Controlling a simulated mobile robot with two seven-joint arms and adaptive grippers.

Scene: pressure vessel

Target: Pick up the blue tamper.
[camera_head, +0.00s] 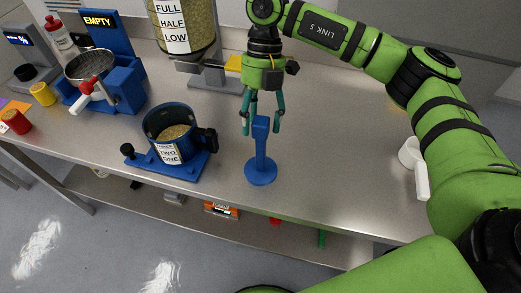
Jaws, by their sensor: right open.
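The blue tamper (261,160) stands upright on the metal table, its round base down and its handle pointing up. My right gripper (262,125) points down over the tamper. Its teal fingers are open, one on each side of the top of the handle in the picture. I cannot tell whether they touch the handle. My left gripper is not in view.
A blue pot of grounds (171,133) on a blue stand (165,163) is left of the tamper. A hopper of beans (184,25) stands behind. A white scoop (416,168) lies to the right. The table (335,160) is clear between tamper and scoop.

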